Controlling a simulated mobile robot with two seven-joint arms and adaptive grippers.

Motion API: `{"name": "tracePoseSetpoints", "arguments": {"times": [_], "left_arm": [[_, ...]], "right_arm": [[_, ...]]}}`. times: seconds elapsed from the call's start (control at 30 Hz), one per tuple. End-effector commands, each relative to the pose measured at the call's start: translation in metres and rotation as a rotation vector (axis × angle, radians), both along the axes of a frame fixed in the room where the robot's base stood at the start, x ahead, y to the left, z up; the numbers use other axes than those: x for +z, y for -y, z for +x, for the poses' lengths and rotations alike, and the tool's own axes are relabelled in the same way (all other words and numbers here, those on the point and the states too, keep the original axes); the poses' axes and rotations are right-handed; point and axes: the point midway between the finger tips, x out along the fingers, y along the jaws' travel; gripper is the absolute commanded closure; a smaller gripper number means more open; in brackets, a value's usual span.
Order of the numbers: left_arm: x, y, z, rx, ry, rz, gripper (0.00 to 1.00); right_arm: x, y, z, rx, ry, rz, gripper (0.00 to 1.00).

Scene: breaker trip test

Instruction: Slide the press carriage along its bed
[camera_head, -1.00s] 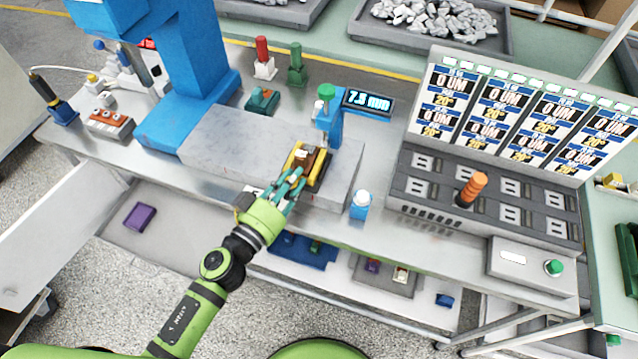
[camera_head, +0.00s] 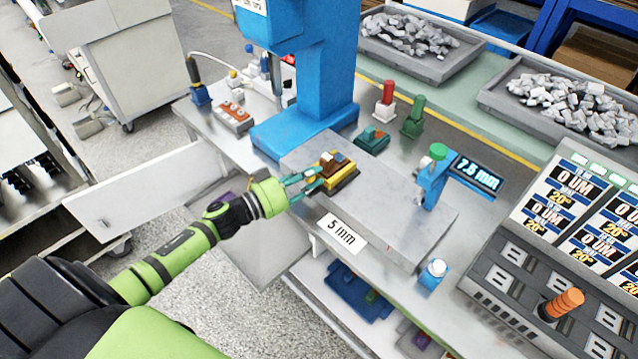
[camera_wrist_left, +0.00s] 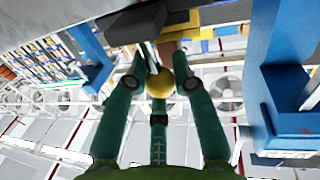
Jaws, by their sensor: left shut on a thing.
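The press carriage (camera_head: 343,180), a yellow block with brown and dark parts on top, sits on the grey bed (camera_head: 395,215) near its left end, close to the blue press (camera_head: 315,85). My left gripper (camera_head: 308,181) reaches it from the front left with its teal fingers closed at the carriage's near side. In the left wrist view a yellow ball knob (camera_wrist_left: 160,83) sits between the fingers, which are shut on it. The fingers partly hide the near edge of the carriage. My right gripper is not in view.
A blue gauge with a green knob (camera_head: 437,151) and a "7.5 mm" display (camera_head: 477,172) stands at the bed's right part. Red (camera_head: 386,100) and green (camera_head: 413,117) posts stand behind. The bed between carriage and gauge is clear.

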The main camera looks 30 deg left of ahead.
Motion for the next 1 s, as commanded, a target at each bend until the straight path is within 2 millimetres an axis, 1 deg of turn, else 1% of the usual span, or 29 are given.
{"name": "tracePoseSetpoints", "arguments": {"times": [0.03,0.37,0.4,0.43,0.47,0.83,0.93,1.0], "left_arm": [[0.005,0.000,0.002,-0.003,0.010,-0.004,1.00],[0.005,-0.001,0.002,-0.003,0.009,-0.005,1.00],[0.005,-0.001,0.002,-0.003,0.009,-0.005,0.71],[0.005,-0.001,0.002,-0.003,0.009,-0.005,0.59],[0.005,-0.001,0.002,-0.002,0.009,-0.005,0.50],[0.001,-0.002,-0.001,-0.002,0.001,-0.003,0.50],[-0.001,-0.007,-0.009,0.000,-0.002,-0.001,0.50],[-0.001,-0.012,-0.019,-0.001,-0.002,0.000,0.50]], "right_arm": [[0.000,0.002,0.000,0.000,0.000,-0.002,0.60],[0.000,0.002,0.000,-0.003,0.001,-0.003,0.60],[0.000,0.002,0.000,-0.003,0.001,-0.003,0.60],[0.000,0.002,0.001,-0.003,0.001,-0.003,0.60],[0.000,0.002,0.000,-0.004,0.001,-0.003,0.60],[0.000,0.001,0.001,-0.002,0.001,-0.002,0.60],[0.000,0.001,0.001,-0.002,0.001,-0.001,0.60],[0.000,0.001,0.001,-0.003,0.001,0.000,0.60]]}}
